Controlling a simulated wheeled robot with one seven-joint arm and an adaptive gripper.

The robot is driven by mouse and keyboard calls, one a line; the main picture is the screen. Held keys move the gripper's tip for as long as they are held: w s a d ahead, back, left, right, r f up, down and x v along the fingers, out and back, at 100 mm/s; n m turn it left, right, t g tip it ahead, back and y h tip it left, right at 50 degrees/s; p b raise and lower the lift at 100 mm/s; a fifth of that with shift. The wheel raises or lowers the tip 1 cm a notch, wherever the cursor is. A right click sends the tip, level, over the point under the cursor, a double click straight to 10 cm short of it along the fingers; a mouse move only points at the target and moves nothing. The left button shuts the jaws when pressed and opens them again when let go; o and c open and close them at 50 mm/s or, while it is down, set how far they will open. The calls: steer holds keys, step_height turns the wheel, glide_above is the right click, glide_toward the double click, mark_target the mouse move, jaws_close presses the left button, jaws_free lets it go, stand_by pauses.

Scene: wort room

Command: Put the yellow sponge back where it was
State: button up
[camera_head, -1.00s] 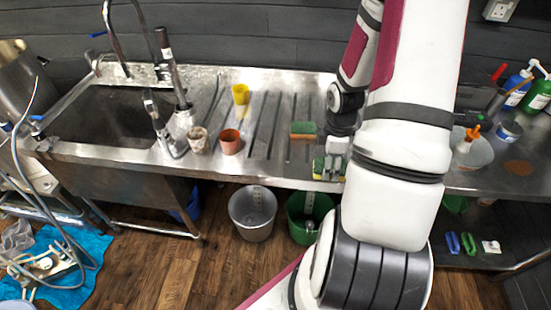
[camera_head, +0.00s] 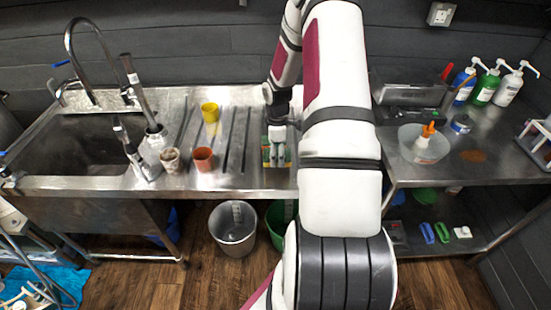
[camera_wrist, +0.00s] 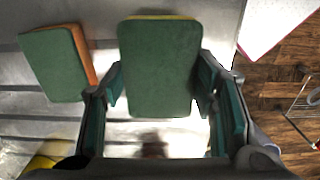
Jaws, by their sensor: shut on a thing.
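The yellow sponge (camera_wrist: 157,68) has a green pad facing the wrist camera and a thin yellow edge at its far end. My gripper (camera_wrist: 161,88) is shut on it, one finger on each long side. In the head view my gripper (camera_head: 277,140) is over the right part of the steel drainboard, near its front edge. A second sponge, green over orange (camera_wrist: 60,62), lies to the left in the wrist view, tilted and apart from the held one. In the head view the sponges are small and crowd together under my gripper. I cannot tell the gap beneath the held sponge.
A red-brown cup (camera_head: 203,159), a yellow cup (camera_head: 210,112) and a pale cup (camera_head: 170,160) stand left of my gripper. The sink (camera_head: 80,143) is farther left. A clear bowl (camera_head: 423,144) and pump bottles (camera_head: 487,84) are on the right counter. A metal bucket (camera_head: 233,228) stands below.

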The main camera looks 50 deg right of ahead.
steer(key=shift+w+d+f, duration=0.1)
steer(key=shift+w+d, duration=0.15)
steer(key=shift+w, duration=0.35)
steer(key=shift+s+f+p, duration=0.1)
steer(key=shift+f+p, duration=0.25)
steer(key=shift+f, duration=1.35)
steer(key=shift+f, duration=0.15)
steer(key=o, duration=1.1)
